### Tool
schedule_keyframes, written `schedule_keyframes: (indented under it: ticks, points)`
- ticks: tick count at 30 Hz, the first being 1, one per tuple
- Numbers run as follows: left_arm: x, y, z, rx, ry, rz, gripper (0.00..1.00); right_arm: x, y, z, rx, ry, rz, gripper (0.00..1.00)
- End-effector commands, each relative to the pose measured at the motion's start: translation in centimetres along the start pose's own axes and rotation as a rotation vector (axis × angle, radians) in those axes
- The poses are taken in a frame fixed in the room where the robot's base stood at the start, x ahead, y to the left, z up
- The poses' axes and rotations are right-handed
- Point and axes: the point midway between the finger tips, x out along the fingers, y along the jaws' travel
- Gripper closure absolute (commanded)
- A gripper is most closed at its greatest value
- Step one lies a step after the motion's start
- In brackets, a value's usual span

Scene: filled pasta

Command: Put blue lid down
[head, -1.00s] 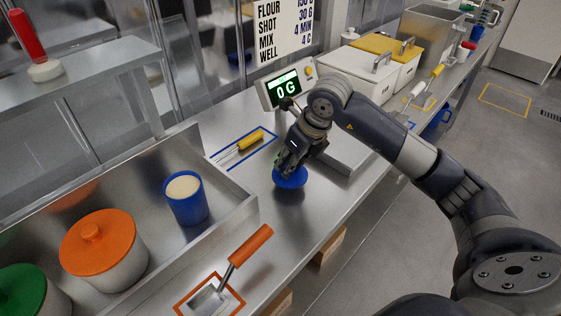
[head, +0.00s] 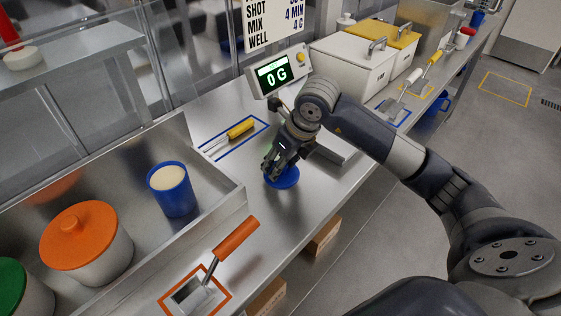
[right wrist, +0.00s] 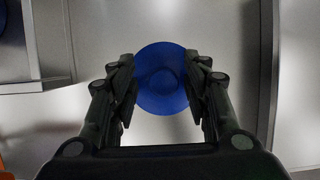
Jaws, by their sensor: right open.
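The blue lid (head: 287,180) lies flat on the steel counter, just in front of the scale. My right gripper (head: 272,168) is low over it. In the right wrist view, the blue lid (right wrist: 163,98) with its round knob shows between the spread fingers of my right gripper (right wrist: 164,82), with gaps on both sides of the knob. The blue container (head: 172,195) stands uncovered in the steel tray at the left, with pale contents. My left gripper is not in view.
The scale display (head: 277,76) reads 0 G. A yellow-handled tool (head: 238,130) lies in a blue outline behind the lid. An orange-handled scraper (head: 228,248) is at the front. An orange-lidded pot (head: 85,240) stands in the tray (head: 215,205). The counter's front edge is near the lid.

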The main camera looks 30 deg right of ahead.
Motion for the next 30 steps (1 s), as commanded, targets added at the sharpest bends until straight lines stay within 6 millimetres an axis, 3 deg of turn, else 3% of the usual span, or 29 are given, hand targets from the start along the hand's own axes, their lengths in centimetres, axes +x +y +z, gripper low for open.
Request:
schedule_keyframes:
  ticks: [5, 12, 18, 30]
  points:
    - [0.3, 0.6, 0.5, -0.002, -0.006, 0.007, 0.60, -2.3, -0.1, 0.1, -0.002, -0.006, -0.003, 0.56]
    - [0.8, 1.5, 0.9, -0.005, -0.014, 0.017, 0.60, -7.6, -0.1, 0.1, -0.001, -0.006, -0.004, 0.56]
    - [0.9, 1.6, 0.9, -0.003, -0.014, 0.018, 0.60, -10.7, 0.0, 0.1, -0.001, -0.004, -0.002, 0.56]
    - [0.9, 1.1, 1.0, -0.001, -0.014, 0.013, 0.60, -11.9, 0.0, 0.0, -0.001, -0.001, 0.000, 0.56]
